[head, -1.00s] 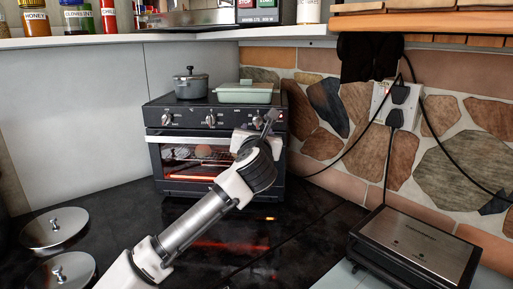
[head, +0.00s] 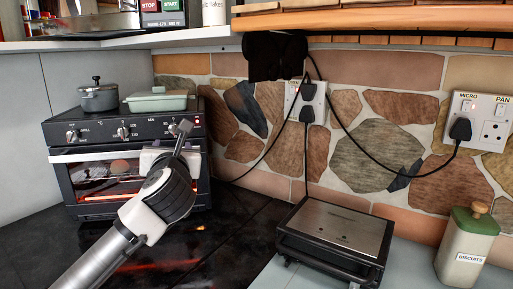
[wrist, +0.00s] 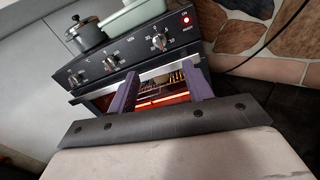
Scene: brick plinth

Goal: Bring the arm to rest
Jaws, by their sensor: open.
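My gripper (head: 182,130) is in front of the right part of the toaster oven (head: 84,127) in the head view, with my arm reaching up from the bottom. In the wrist view, the two purple fingers of my gripper (wrist: 160,94) stand apart with nothing between them. Beyond them are the oven's front and its glowing inside. I cannot tell from these views how far the fingertips are from the oven.
A grey pot (head: 99,97) and a pale green dish (head: 156,102) stand on the oven. To the right are a sandwich press (head: 335,232), a biscuits tin (head: 467,245) and wall sockets with hanging black cables. A shelf runs above. Dark counter lies in front of the oven.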

